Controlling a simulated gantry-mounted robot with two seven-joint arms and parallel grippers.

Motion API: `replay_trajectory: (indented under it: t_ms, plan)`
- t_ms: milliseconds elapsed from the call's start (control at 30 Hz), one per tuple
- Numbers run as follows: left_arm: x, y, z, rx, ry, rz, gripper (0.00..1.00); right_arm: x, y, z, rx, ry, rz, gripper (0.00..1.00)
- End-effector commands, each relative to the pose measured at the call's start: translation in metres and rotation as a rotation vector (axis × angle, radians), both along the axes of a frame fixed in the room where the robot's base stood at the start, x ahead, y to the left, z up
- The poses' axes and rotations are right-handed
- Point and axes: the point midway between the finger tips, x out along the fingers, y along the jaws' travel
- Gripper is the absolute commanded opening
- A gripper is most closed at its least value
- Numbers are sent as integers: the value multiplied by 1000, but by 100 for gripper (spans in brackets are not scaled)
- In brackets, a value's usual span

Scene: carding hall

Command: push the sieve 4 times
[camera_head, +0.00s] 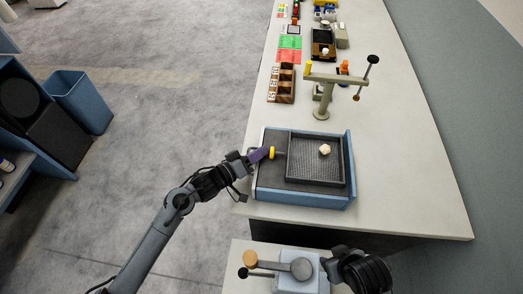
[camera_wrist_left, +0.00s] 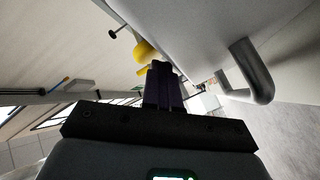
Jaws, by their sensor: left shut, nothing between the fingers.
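The sieve (camera_head: 316,172) is a dark mesh tray lying in a blue open-topped box (camera_head: 303,198) near the table's left edge. A pale lump (camera_head: 325,149) lies on its mesh. My left gripper (camera_head: 259,155), with purple fingers, is shut and empty just left of the knob. My right gripper's fingers are not visible.
A beige stand (camera_head: 322,106) with a crossbar is behind the box. A wooden rack (camera_head: 282,84) and several small items are farther back. A lever device (camera_head: 296,283) stands in front. The table (camera_head: 415,175) is clear to the right. A blue bin (camera_head: 82,101) stands on the floor.

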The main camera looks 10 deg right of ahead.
Motion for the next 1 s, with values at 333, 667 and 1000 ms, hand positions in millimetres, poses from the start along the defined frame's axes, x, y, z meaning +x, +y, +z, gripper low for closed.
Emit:
replay_trajectory:
  t_ms: [333,667,1000]
  plan:
    - [-3,-5,-1,0,2,-4,0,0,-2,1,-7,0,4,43]
    - [-2,-2,-1,0,2,-4,0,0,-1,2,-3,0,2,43]
    - [3,15,0,1,3,-3,0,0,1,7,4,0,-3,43]
